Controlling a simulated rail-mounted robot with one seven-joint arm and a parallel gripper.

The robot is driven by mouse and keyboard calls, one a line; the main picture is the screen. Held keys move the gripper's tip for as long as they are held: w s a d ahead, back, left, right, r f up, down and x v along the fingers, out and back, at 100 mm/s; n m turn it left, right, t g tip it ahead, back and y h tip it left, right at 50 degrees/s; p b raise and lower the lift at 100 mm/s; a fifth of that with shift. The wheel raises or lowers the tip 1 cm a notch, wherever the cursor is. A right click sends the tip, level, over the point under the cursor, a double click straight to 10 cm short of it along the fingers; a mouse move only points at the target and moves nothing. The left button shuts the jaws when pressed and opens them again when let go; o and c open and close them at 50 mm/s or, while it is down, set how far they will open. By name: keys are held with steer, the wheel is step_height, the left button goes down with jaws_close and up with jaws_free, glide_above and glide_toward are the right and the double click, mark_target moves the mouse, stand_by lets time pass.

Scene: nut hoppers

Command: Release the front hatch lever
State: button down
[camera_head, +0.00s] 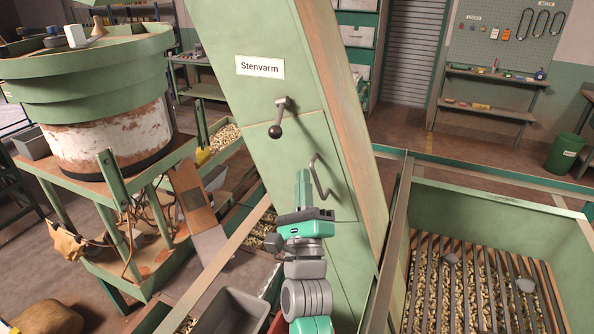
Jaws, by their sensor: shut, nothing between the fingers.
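A sloping pale green chute (233,40) carries a white "Stenvarm" label (260,67). Below the label, a dark metal lever (279,118) with a black ball knob hangs down and slightly left from its pivot. Under it is a hatch panel (302,150) with a bent grey rod handle (320,178) at its right side. My gripper (303,185) stands in front of the lower panel, below the lever and left of the rod handle. It is shut and empty, apart from the lever. My wrist and arm hide the lower part of the chute.
A large round green hopper (85,75) stands on a frame at left. At right is a green bin (480,205) with bars over nuts. A grey tray (236,312) lies at lower left of my arm. Free air lies around the lever.

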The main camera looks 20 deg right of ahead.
mark_target(301, 123)
steer(key=p+x, duration=0.1)
steer(key=x, duration=0.7)
steer(key=shift+s+a+r, duration=0.1)
steer(key=shift+r, duration=0.05)
steer(key=a+r+p, duration=0.2)
steer(key=a, duration=0.1)
steer(key=shift+a, duration=0.1)
steer(key=shift+r+p, duration=0.1)
steer(key=shift+p, duration=0.3)
